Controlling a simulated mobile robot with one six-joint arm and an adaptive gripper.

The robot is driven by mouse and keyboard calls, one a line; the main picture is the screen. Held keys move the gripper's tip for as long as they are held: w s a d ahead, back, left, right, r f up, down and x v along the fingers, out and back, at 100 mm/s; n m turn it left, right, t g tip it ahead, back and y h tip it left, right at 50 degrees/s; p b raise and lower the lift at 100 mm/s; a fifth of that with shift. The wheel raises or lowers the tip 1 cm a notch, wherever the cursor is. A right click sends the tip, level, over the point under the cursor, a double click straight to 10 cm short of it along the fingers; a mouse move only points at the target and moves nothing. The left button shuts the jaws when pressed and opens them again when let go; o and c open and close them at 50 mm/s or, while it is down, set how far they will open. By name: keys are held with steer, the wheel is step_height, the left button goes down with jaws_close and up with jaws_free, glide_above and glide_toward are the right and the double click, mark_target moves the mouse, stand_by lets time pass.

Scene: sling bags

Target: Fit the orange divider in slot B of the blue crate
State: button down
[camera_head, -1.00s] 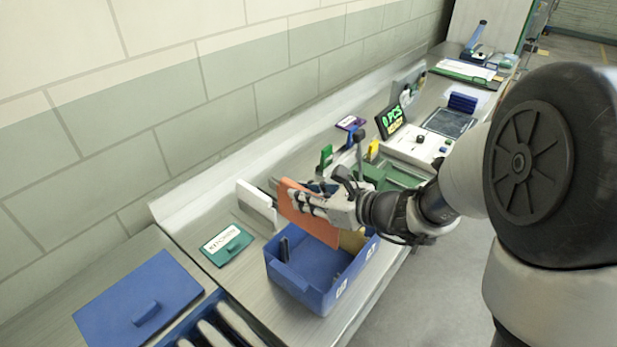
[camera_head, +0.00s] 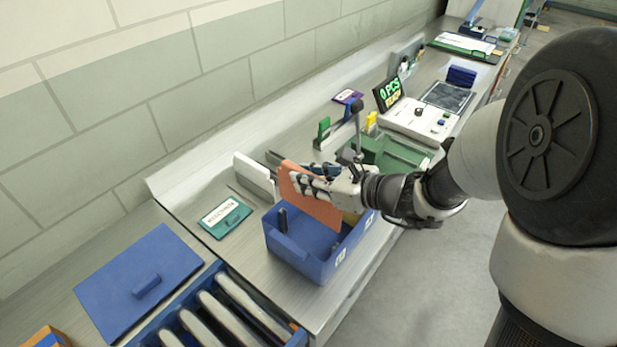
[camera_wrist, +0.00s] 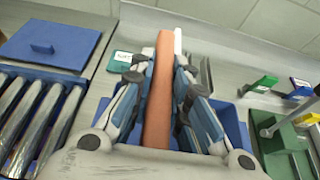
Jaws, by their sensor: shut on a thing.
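The orange divider (camera_head: 318,207) is a thin upright panel, a little tilted in the head view. My gripper (camera_head: 312,182) is shut on it near its top edge. In the wrist view the divider (camera_wrist: 160,95) runs lengthwise between the two fingers of my gripper (camera_wrist: 163,85). The divider overlaps the right part of the blue crate (camera_head: 290,262) in the head view; whether its lower edge is inside the crate or just above it I cannot tell. The crate is open, with a small dark post at its left inside and white marks on its front wall. Slot B cannot be told apart.
A white upright panel (camera_head: 253,176) stands behind the crate. A teal labelled item (camera_head: 225,217) lies left of it. A blue lid (camera_head: 140,283) and a bin of rollers (camera_head: 225,318) are at the lower left. A green tray (camera_head: 395,155) and a counter display (camera_head: 390,92) stand beyond my gripper.

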mark_target(297, 206)
steer(key=shift+f+b, duration=1.75)
steer(key=shift+f, duration=0.4)
steer(key=shift+f+b, duration=0.1)
steer(key=shift+b, duration=0.25)
steer(key=shift+f+b, duration=0.3)
steer(key=shift+f+b, duration=2.05)
steer(key=shift+f, duration=0.35)
steer(key=shift+f, duration=2.7)
steer(key=c, duration=1.4)
jaws_free()
steer(key=shift+c, duration=0.2)
steer(key=shift+s, duration=0.1)
